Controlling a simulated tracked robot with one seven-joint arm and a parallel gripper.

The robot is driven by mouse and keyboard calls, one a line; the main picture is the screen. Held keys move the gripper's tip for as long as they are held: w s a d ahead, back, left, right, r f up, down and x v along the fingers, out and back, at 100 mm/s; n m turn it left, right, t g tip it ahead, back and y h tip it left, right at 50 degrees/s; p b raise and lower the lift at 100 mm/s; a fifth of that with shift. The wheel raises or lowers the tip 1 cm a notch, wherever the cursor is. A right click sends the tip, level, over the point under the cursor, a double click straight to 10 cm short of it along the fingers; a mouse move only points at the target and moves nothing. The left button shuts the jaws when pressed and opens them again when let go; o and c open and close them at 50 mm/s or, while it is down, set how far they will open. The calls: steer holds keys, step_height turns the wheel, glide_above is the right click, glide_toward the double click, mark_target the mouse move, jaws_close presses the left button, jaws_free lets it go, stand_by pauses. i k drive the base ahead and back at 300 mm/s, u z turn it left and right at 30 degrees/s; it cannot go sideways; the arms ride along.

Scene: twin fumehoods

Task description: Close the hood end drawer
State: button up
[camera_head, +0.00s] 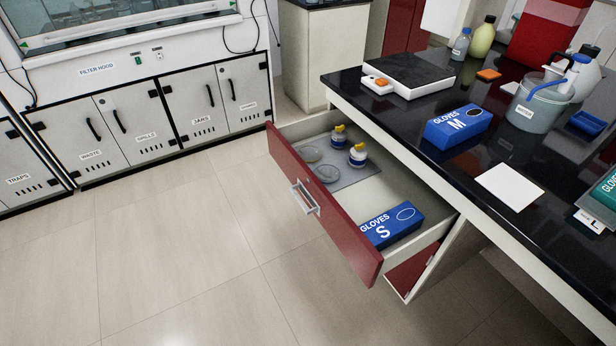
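The drawer (317,213) stands pulled well out from under the black bench, on its left end, with a dark red front and pale side walls. A metal bar handle (305,198) is fixed on the middle of the red front. Inside lie a blue box marked GLOVES S (391,226), two small bottles with yellow caps (357,156), and round clear dishes (325,173) on a grey mat. My gripper does not show in this view.
The black bench top (465,185) holds a scale (408,73), a blue GLOVES M box (458,125), a white sheet (509,187), a grey tub (538,103) and bottles. The filter hood (97,70) with cabinets stands at back left. The tiled floor (170,260) before the drawer is clear.

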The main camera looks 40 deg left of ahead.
mark_target(359, 196)
steer(key=z, duration=0.75)
steer(key=i, duration=0.1)
steer(key=u, duration=2.45)
steer(key=k, duration=0.8)
steer(key=u, duration=0.2)
steer(key=i, duration=0.8)
steer(key=z, duration=0.1)
